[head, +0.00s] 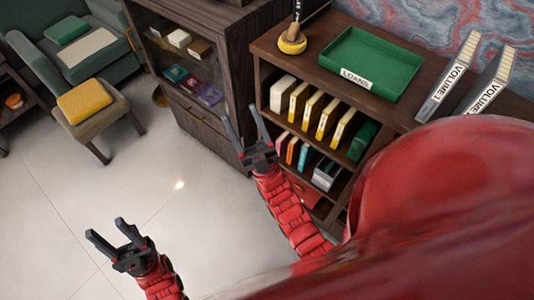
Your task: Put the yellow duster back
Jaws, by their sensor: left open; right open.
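A yellow round-bottomed thing with a dark upright handle (292,45) stands on top of the wooden bookcase, left of the green tray; it looks like the yellow duster, but its top is cut off by the frame edge. A yellow padded block (85,101), perhaps a cushion, lies on the stool at the left. My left gripper (106,230) is open and empty over the floor at the lower left. My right gripper (240,116) is open and empty in front of the bookcase's left side, below and left of the upright yellow thing. Neither gripper touches either.
The green LOANS tray (370,62) looks empty on the bookcase top (318,28). Two upright volumes (470,80) stand at its right. Shelves below hold several books (320,112). A dark glass-fronted cabinet (215,115) and a green armchair (75,45) stand left. The floor (140,180) is clear.

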